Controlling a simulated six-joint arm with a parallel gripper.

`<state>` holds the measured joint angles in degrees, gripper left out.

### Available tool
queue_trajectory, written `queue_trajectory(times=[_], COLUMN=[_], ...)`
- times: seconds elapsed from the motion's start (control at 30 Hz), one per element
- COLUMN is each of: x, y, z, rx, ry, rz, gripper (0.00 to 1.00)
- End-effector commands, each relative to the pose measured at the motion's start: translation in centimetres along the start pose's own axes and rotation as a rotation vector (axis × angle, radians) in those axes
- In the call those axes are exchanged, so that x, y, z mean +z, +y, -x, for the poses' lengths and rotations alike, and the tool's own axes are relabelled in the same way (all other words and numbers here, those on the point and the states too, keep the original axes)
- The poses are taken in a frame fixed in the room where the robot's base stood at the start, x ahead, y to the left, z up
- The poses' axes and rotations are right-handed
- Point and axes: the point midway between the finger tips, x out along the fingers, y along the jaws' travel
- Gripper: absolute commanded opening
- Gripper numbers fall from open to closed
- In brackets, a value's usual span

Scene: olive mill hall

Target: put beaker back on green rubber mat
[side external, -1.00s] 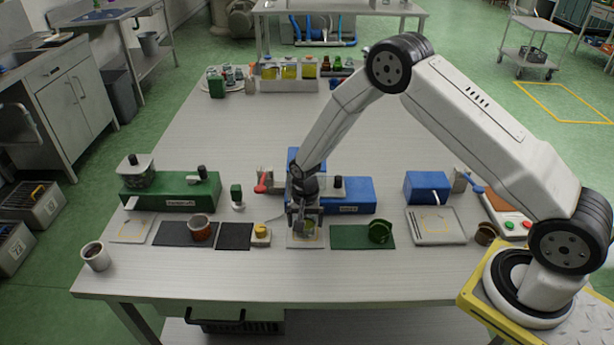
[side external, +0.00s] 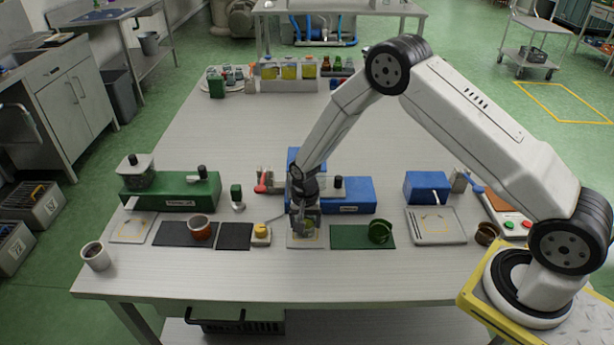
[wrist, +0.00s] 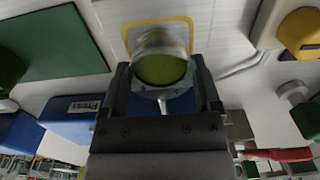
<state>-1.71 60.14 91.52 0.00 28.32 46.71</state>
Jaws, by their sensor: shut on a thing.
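My gripper (side external: 306,227) is at the blue press, its fingers pointing down. The wrist view shows its two fingers (wrist: 167,80) shut on either side of the beaker (wrist: 162,68), a clear vessel with yellow-green liquid. In the side view the beaker (side external: 308,232) is mostly hidden by the fingers. It is at a pale plate with a yellow outline (wrist: 133,27); I cannot tell whether it touches the plate. The green rubber mat (side external: 348,237) lies just to the right in the side view, and shows at upper left in the wrist view (wrist: 50,45).
A green round holder (side external: 380,232) stands on the mat's right part; its left part is bare. The blue press (side external: 350,193) stands behind. A yellow-buttoned box (side external: 261,232) is left of the gripper. A red-brown cup (side external: 201,228) stands on a dark mat.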

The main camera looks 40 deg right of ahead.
Motion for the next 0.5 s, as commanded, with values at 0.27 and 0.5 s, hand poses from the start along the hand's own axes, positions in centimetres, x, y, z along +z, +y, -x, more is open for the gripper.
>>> queue_trajectory(times=[0.27,0.5], x=[0.01,0.46], y=[0.00,-0.03], z=[0.03,0.04], rx=[0.000,0.000], ry=[0.000,0.000], rz=[0.000,0.001], gripper=[0.36,0.36])
